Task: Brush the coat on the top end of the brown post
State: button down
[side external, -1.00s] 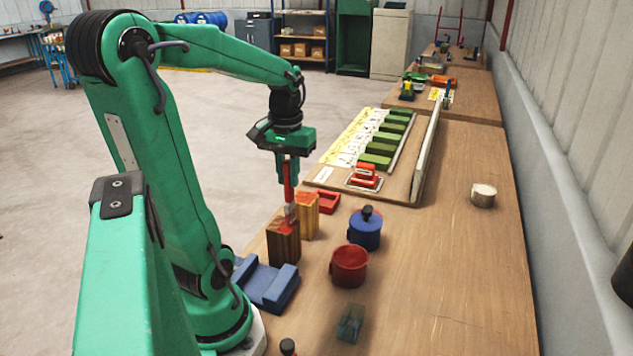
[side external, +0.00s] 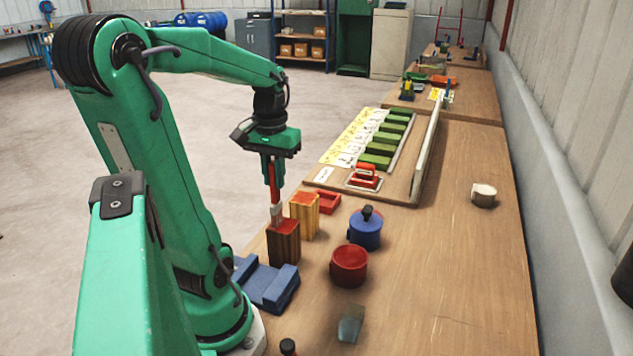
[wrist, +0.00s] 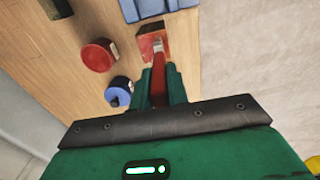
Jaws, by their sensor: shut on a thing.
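The brown post (side external: 284,246) stands upright on the bench, and its top end is red. It also shows in the wrist view (wrist: 147,44). My gripper (side external: 272,172) is shut on the red handle of a brush (side external: 273,186), which points down. The pale brush end (side external: 277,213) is at the left edge of the post's top; I cannot tell if it touches. A lighter yellow-brown post (side external: 305,216), also red on top, stands just behind the brown one.
A blue cradle (side external: 268,283) lies in front of the post. A red pot (side external: 349,266) and a blue lidded pot (side external: 365,230) stand to the right. A red tray (side external: 326,202) lies behind the posts. The bench's right side is mostly clear.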

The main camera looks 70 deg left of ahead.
jog(key=shift+w+a, duration=0.7)
jog(key=shift+s+d, duration=1.25)
jog(key=shift+w+a, duration=1.15)
notch_tip(320, 180, up, 8)
jog(key=shift+w, duration=0.1)
